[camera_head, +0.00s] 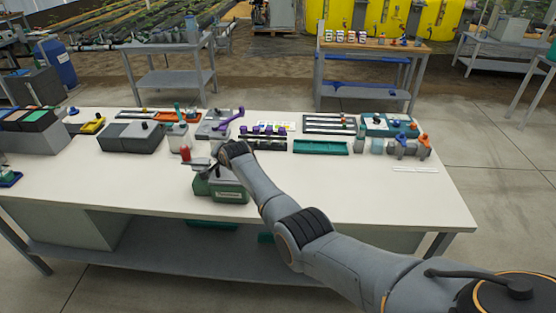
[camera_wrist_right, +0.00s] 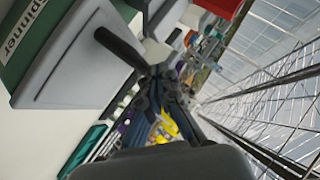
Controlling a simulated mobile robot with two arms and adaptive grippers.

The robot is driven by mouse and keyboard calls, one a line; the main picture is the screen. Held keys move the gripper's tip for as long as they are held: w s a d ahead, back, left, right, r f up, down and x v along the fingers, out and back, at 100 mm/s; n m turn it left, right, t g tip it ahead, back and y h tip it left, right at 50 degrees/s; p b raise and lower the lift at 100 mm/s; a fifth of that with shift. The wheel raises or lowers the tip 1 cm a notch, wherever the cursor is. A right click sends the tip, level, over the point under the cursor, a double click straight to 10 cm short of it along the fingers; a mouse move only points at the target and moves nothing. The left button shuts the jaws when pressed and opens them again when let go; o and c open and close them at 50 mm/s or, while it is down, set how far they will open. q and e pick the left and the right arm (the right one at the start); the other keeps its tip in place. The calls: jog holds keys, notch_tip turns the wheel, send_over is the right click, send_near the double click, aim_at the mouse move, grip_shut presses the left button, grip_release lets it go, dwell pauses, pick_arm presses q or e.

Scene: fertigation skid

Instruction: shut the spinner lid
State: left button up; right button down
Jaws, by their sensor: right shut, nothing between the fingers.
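The spinner (camera_head: 229,196), a green box with a white label, stands near the front edge of the white table in the head view. Its green labelled side (camera_wrist_right: 28,35) and a light grey part (camera_wrist_right: 82,62) fill the upper left of the right wrist view. A dark rod (camera_wrist_right: 120,48) stands out beside the grey part; I cannot tell if it touches it. How far the lid is open is unclear. My right gripper (camera_head: 220,162) is shut and empty, just above and behind the spinner, partly hidden by my arm. My left gripper is not in view.
The white table (camera_head: 340,190) is clear to the right of my arm. Behind the spinner stand a grey box (camera_head: 130,138), a purple-handled device (camera_head: 230,120), a teal tray (camera_head: 320,147) and a rack (camera_head: 330,124). A red-topped item (camera_head: 185,153) stands close by at the left.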

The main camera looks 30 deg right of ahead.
jog(key=shift+d+r+p, duration=0.1)
jog(key=shift+r+p, duration=0.3)
jog(key=s+a+r+p, duration=0.2)
jog(key=s+r+p, duration=0.1)
jog(key=s+r, duration=0.55)
jog(key=n+g, duration=0.2)
jog(key=n, duration=0.1)
send_near(224, 171)
jog(key=s+a+f, duration=0.3)
jog(key=s+f, duration=0.4)
jog(key=f, duration=0.2)
jog(key=s+f+n+g+b, duration=0.1)
jog(key=s+f+n+g, duration=0.1)
jog(key=s+f, duration=0.7)
jog(key=s+f+n+g, duration=0.2)
jog(key=s+f+n, duration=0.1)
jog(key=s+f, duration=1.5)
jog(key=s+d+f+n+g, duration=0.1)
jog(key=s+f, duration=0.3)
jog(key=s, duration=0.7)
jog(key=s+d+f+n+g+b, duration=0.1)
jog(key=s+f, duration=0.3)
jog(key=s, duration=0.7)
jog(key=s+d+f+n+g, duration=0.1)
jog(key=s+f, duration=0.3)
jog(key=s, duration=0.8)
jog(key=shift+f+n+g, duration=0.25)
jog(key=shift+n+g, duration=0.35)
jog(key=shift+n, duration=0.2)
